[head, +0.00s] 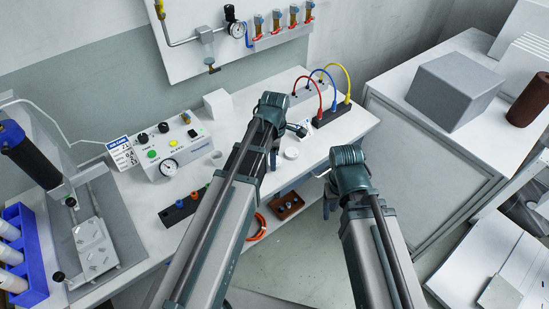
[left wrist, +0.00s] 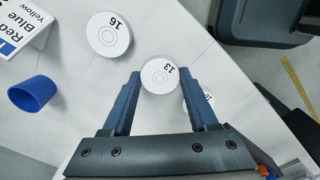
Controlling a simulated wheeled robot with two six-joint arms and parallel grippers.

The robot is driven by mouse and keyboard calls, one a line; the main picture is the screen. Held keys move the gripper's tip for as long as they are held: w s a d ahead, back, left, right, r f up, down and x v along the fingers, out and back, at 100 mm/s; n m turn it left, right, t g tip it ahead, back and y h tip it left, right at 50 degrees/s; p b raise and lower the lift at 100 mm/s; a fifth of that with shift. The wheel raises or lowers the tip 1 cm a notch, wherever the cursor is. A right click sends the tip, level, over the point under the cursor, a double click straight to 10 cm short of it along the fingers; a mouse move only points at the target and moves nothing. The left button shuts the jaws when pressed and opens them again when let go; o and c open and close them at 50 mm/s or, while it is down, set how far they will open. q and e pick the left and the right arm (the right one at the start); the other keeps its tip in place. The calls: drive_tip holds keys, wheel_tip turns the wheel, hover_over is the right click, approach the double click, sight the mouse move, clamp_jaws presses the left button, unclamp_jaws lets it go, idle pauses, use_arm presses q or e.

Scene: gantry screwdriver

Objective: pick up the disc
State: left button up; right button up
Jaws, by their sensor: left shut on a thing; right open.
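A small white disc marked 13 (left wrist: 159,75) sits between the fingertips of my left gripper (left wrist: 161,76) in the left wrist view. The left gripper is shut on it, close to the white tabletop; I cannot tell whether the disc is lifted. A larger white disc marked 16 (left wrist: 109,35) lies apart, beyond the left finger. Another white disc (left wrist: 208,97) is mostly hidden behind the right finger. My right gripper (head: 328,193) is open, in front of the bench edge.
A blue cup (left wrist: 33,93) and a colour-name card (left wrist: 25,25) stand near the discs. A dark block with coloured cables (head: 332,113) is behind. A control box (head: 176,146) stands left on the bench. A grey box (head: 455,90) is on the right cabinet.

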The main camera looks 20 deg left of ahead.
wheel_tip(320, 180, up, 9)
drive_tip(key=p, duration=0.8)
drive_tip(key=shift+r+p, duration=0.15)
drive_tip(key=shift+p, duration=0.2)
